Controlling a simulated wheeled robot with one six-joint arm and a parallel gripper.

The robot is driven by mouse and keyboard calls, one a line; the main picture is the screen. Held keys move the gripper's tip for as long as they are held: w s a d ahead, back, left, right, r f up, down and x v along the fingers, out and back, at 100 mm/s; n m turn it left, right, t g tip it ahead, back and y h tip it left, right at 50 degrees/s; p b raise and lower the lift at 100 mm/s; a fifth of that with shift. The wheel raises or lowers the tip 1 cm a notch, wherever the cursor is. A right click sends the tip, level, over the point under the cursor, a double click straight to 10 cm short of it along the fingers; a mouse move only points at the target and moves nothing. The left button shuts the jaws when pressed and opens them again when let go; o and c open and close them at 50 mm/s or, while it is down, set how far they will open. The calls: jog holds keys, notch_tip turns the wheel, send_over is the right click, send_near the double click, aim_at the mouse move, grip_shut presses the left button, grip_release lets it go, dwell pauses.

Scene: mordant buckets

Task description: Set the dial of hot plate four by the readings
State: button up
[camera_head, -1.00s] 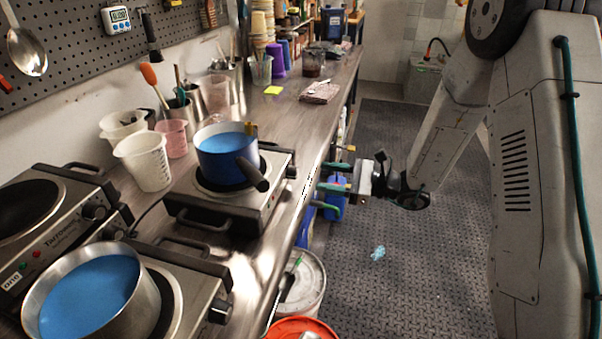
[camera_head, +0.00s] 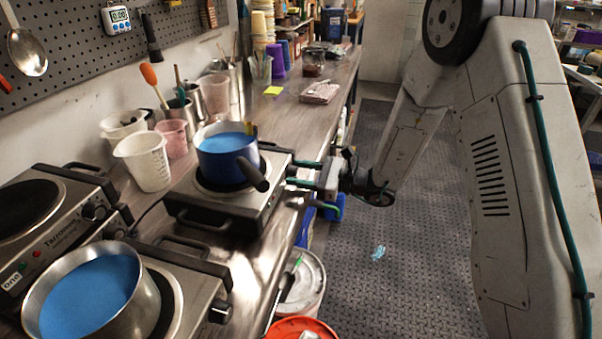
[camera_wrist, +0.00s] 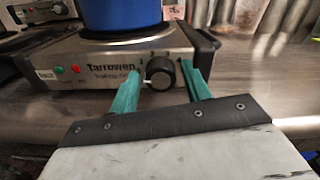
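A hot plate (camera_head: 235,205) with a black dial on its front carries a blue pot (camera_head: 228,160) of blue liquid. In the wrist view the dial (camera_wrist: 160,72) shows with small figures around it, and the blue pot's base is above. My gripper (camera_head: 291,173) is at the hot plate's front. In the wrist view its teal fingers (camera_wrist: 163,72) are open, one on each side of the dial with a gap to each. I cannot tell how far the tips reach past the dial's face.
A steel pot (camera_head: 90,295) of blue liquid stands on a nearer hot plate, with another plate (camera_head: 35,205) behind it. Beakers (camera_head: 145,162) stand along the wall. A timer (camera_head: 117,19) hangs on the pegboard. A bucket (camera_head: 308,280) stands below the counter edge.

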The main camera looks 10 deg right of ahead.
jog(key=c, duration=0.7)
jog(key=shift+m, duration=0.3)
jog(key=m, duration=0.8)
jog(key=shift+w+m, duration=0.1)
jog(key=shift+m, duration=0.3)
jog(key=m, duration=0.6)
jog(key=shift+d+f, duration=0.1)
jog(key=m, duration=0.6)
jog(key=shift+w, duration=0.1)
jog(key=shift+f, duration=0.1)
